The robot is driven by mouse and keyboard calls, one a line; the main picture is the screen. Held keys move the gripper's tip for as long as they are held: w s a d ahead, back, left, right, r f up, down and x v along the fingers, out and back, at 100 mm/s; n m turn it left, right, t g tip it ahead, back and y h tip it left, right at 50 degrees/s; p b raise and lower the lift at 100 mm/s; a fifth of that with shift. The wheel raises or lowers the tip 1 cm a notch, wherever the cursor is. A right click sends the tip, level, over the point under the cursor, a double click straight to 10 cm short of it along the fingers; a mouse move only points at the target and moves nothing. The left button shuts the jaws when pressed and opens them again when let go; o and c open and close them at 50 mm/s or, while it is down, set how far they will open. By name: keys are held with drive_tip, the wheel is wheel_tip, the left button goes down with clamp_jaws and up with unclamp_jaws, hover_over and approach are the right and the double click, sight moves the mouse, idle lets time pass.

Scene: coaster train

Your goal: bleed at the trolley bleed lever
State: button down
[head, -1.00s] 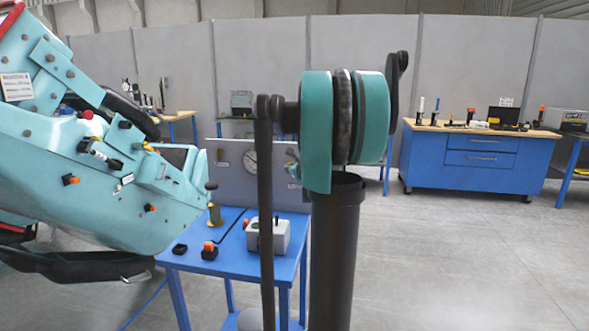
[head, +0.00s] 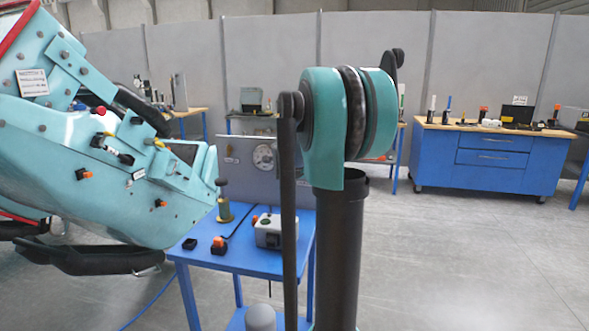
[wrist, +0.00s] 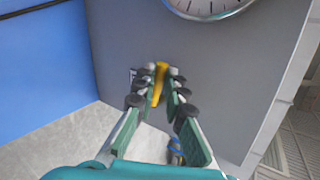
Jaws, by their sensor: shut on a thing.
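The yellow bleed lever (wrist: 160,88) stands out from the grey panel in the wrist view. My gripper (wrist: 158,74) is shut on it, with one green-and-black finger on each side. In the head view the blue trolley (head: 205,262) stands beyond my arm, with the upright grey panel (head: 236,178) at its back. A round gauge (head: 264,158) is on that panel; its lower rim (wrist: 210,14) shows at the top of the wrist view. My arm hides the lever and gripper in the head view.
The turquoise coaster train car (head: 85,185) stands close on the left of the trolley. A brass-coloured fitting (head: 224,208) and a grey box (head: 270,234) sit on the trolley. A blue workbench (head: 485,160) is at the back right. The floor on the right is clear.

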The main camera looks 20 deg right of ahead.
drive_tip(key=shift+w+a+f+n+g+h, duration=0.1)
drive_tip(key=shift+a+f+n+g+h, duration=0.1)
drive_tip(key=shift+f+n+g+h, duration=0.4)
drive_tip(key=shift+r, duration=0.1)
drive_tip(key=c, duration=1.9)
unclamp_jaws()
drive_tip(key=shift+o, duration=0.2)
drive_tip(key=v, duration=1.2)
drive_tip(key=shift+a, duration=0.1)
